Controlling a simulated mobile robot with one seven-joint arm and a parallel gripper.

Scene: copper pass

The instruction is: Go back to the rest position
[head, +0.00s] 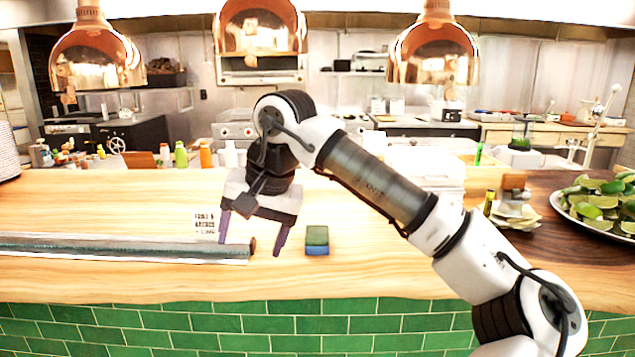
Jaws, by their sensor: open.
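My gripper (253,240) is at the left of the arm, pointing down over the wooden counter (380,270). Its two purple fingers are spread apart, with nothing seen held between them. A small sponge-like block (317,240), green on top and blue below, lies on the counter just right of the right finger, apart from it. A small white sign with printed text (204,222) stands just left of the left finger. My arm reaches across from the lower right.
A long dark strip or rail (120,247) lies along the counter at left, its dark end near my fingers. A plate of cut limes (600,205) is at right. Copper lamps (97,58) hang above. Several bottles (181,154) stand behind. The front middle counter is clear.

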